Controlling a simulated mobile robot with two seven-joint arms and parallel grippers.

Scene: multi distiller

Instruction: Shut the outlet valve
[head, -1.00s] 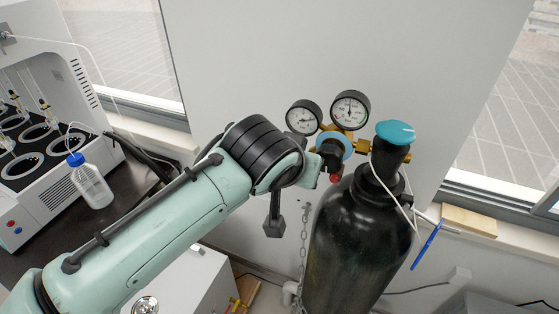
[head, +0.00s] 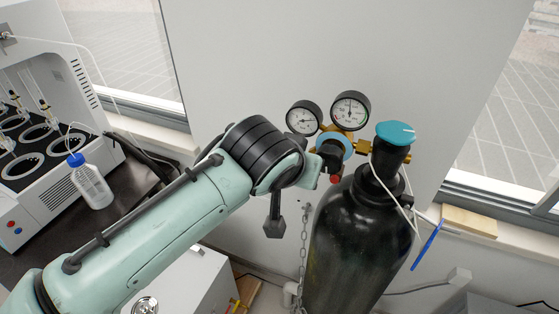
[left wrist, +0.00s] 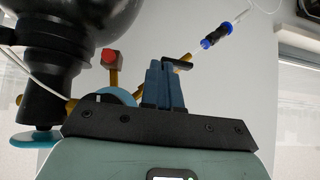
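The gas cylinder's regulator carries a blue ring-shaped knob (head: 346,145), a small red part (head: 336,179) and brass fittings. In the left wrist view, upside down, a small black lever (left wrist: 178,64) sits on a brass outlet, which appears to be the outlet valve. My left gripper (left wrist: 163,66) has its fingers close together, with their tips at the lever. I cannot tell whether they touch it. In the head view my arm hides the lever and the fingers. The red part (left wrist: 109,57) and blue knob (left wrist: 122,97) are beside the fingers. My right gripper is not in view.
The black cylinder (head: 355,250) with its teal top knob (head: 395,132) stands close beside my arm. Two gauges (head: 350,110) rise above the regulator. A chain (head: 303,250) hangs left of the cylinder. Tubing with blue-and-black fittings (left wrist: 216,35) runs beyond the lever.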

